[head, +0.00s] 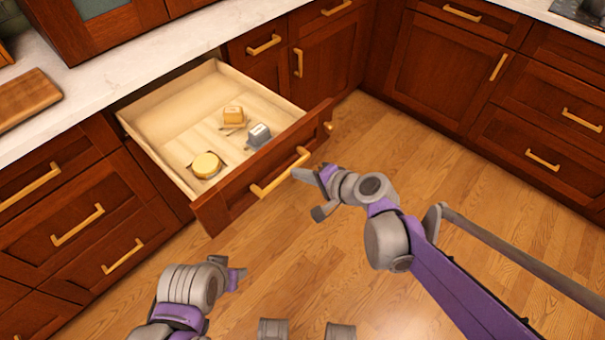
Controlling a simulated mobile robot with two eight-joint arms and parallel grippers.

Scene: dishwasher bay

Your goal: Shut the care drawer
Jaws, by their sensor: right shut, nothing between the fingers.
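The care drawer (222,207) is pulled well out from the dark red-brown cabinet, its pale wooden inside showing. Its front carries a brass bar handle (280,175). Inside lie a small tan block-like item (233,115), a grey item (259,134) and a round yellow item (206,164).
A white countertop (150,62) runs above the drawer, with a wooden board (27,98) at the left. Closed cabinets and drawers (450,65) stand at the right. The wooden floor (400,150) between them is clear.

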